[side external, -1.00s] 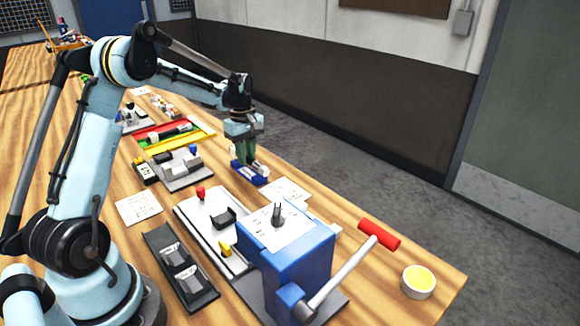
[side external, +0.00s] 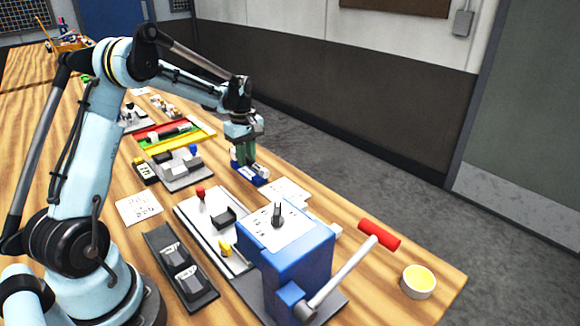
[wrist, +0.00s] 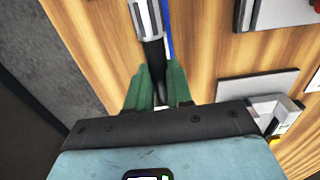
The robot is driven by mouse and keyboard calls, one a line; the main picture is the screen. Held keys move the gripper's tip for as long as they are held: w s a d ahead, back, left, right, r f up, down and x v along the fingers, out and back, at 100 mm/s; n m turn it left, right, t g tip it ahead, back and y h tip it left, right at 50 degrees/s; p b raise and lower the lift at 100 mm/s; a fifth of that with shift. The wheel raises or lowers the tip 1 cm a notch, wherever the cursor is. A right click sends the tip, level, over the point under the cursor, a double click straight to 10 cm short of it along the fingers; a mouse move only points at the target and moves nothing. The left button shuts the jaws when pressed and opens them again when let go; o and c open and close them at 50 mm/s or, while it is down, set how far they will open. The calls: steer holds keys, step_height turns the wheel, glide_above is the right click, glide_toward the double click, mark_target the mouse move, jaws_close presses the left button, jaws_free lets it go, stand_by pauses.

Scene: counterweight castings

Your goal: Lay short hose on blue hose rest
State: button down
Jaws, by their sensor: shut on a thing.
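In the side view, my gripper (side external: 244,158) has its green fingers pointing down over the blue hose rest (side external: 251,179). In the wrist view, my gripper (wrist: 156,92) is shut on the short hose (wrist: 152,55), a dark tube with a pale grey, ribbed end. A thin blue strip of the hose rest (wrist: 168,35) shows along the hose's right side. In the side view, white parts show on both sides of the fingers, low at the rest. The fingers hide the hose's middle, and I cannot tell whether it touches the rest.
A red, yellow and green tray (side external: 207,133) with a dark hose lies behind. A grey fixture plate (side external: 182,181) is left of the rest, a paper card (side external: 287,190) in front. A blue block with a red-handled lever (side external: 380,234) stands nearer. The table edge is close on the right.

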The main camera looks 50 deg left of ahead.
steer(key=shift+f, duration=0.4)
steer(key=c, duration=0.9)
jaws_free()
steer(key=shift+c, duration=0.2)
steer(key=shift+r, duration=3.5)
